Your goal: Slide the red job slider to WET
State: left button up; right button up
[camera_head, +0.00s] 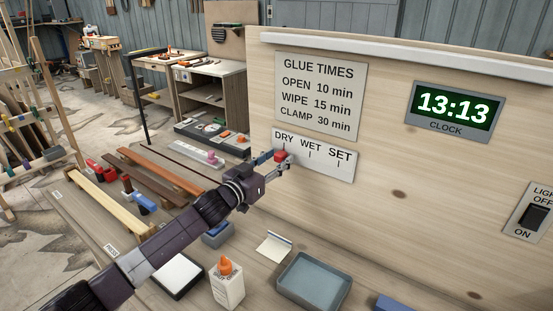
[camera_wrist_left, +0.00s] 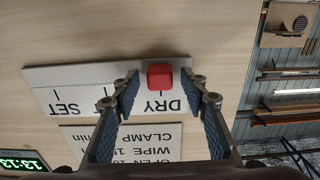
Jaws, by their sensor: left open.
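The red job slider (camera_head: 281,155) sits on the white strip (camera_head: 340,168) marked DRY, WET and SET on the wooden panel. It is at the DRY end, and in the left wrist view the red slider (camera_wrist_left: 160,76) shows beside the word DRY. My left gripper (camera_head: 271,158) is at the strip, with its fingers open. In the left wrist view the fingertips (camera_wrist_left: 160,82) are on either side of the slider, with a gap visible on both sides. One finger partly covers the WET label in that view. My right gripper is not in view.
A glue times sign (camera_head: 320,97) is fixed above the strip, with a clock (camera_head: 441,107) to its right. A light switch (camera_head: 530,221) is at the far right. On the bench below are a glue bottle (camera_head: 227,283), a blue-grey tray (camera_head: 314,282) and wooden strips (camera_head: 157,170).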

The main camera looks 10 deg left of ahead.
aim_at(309, 163)
pick_arm(q)
jog(key=shift+c, duration=0.6)
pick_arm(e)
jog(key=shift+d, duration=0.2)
pick_arm(q)
jog(key=shift+c, duration=1.4)
grip_shut()
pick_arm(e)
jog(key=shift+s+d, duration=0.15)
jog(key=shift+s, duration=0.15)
pick_arm(q)
jog(key=s+d, duration=0.1)
jog(key=d, duration=0.1)
jog(key=s+d, duration=0.1)
jog(key=d, duration=0.2)
jog(key=s+d, duration=0.1)
jog(key=d, duration=0.2)
jog(key=shift+s, duration=0.1)
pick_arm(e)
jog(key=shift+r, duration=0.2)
pick_arm(q)
jog(key=shift+a, duration=0.1)
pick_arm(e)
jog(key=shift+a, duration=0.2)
pick_arm(q)
jog(key=shift+o, duration=2)
grip_release()
